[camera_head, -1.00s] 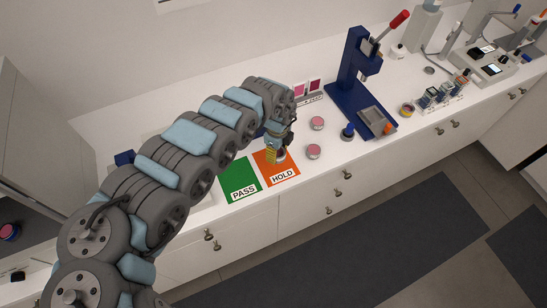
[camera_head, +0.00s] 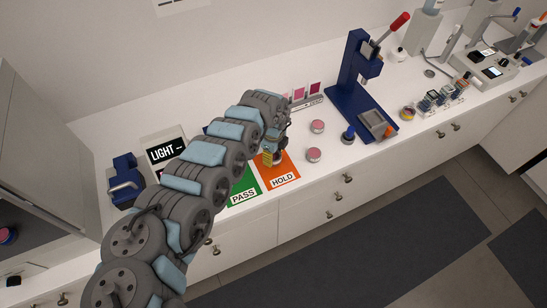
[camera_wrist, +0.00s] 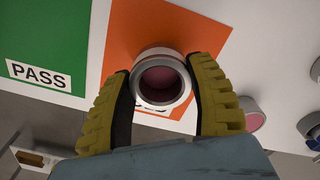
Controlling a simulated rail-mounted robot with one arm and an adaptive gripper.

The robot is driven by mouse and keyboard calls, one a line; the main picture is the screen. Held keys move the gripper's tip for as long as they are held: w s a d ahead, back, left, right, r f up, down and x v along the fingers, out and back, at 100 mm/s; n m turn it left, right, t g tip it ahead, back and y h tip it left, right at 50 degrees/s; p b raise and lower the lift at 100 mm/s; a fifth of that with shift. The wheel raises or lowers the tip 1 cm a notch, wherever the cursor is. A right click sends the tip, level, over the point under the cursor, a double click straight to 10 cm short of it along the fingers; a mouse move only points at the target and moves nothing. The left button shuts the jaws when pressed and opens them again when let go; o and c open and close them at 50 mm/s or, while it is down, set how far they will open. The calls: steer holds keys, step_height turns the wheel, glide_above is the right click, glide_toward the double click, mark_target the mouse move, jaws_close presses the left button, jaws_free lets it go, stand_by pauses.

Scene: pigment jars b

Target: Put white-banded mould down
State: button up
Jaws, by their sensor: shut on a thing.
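In the wrist view the mould (camera_wrist: 161,80) is a round cup with a pale rim and a pinkish inside. It is between the yellow fingers of my gripper (camera_wrist: 164,98), which are shut on it. It is over the lower part of the orange HOLD card (camera_wrist: 160,28) and covers part of its lettering. I cannot tell whether its base touches the card. In the head view my gripper (camera_head: 272,157) is over the upper part of the HOLD card (camera_head: 283,173), and the mould is mostly hidden there. The green PASS card (camera_head: 243,190) lies directly to the left.
Two pink-topped round pots (camera_head: 317,126) (camera_head: 314,155) stand right of the HOLD card. Beyond them are a blue-capped jar (camera_head: 348,135) and a blue lever press (camera_head: 354,75). A LIGHT sign (camera_head: 165,151) and a blue device (camera_head: 125,183) are at left.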

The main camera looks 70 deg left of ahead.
steer(key=shift+f, duration=0.9)
steer(key=o, duration=1.2)
steer(key=shift+f, duration=0.1)
steer(key=shift+r, duration=6.1)
